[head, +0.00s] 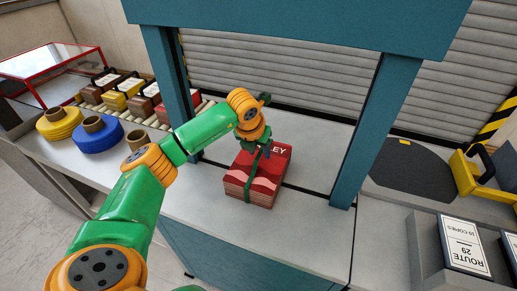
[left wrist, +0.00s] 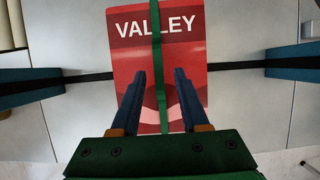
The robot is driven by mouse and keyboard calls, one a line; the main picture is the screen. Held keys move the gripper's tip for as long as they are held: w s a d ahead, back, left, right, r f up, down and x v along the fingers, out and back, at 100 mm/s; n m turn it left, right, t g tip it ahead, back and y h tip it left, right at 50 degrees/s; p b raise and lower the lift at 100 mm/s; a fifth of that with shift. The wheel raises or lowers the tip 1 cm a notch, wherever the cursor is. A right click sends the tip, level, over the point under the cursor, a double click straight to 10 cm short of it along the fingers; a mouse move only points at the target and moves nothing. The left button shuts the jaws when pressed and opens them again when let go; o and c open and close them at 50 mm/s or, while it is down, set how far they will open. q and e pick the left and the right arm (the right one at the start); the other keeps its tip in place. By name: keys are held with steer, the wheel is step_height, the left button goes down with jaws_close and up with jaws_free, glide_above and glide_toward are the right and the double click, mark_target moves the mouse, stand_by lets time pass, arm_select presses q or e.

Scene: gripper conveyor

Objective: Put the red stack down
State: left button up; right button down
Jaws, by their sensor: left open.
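The red stack (head: 255,181) is a block of red printed sheets bound with a green strap. It rests on the grey counter (head: 306,214) under the teal frame. In the left wrist view the red stack (left wrist: 192,62) shows the word VALLEY, with the strap running down its middle. My left gripper (head: 262,150) is just above the stack's top. In the left wrist view its two dark fingers (left wrist: 160,75) are spread apart on either side of the strap. The fingers are open and hold nothing. Whether the fingertips touch the stack I cannot tell. My right gripper is not in view.
Teal posts (head: 370,135) stand on both sides, with a grey shutter (head: 290,68) behind. Rollers with several bundles (head: 128,92) lie at left, near yellow (head: 60,123) and blue (head: 98,136) rolls. A grey tray with a ROUTE 29 stack (head: 463,246) is at right.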

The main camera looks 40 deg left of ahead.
arm_select(q)
steer(key=v, duration=1.2)
steer(key=shift+b, duration=0.45)
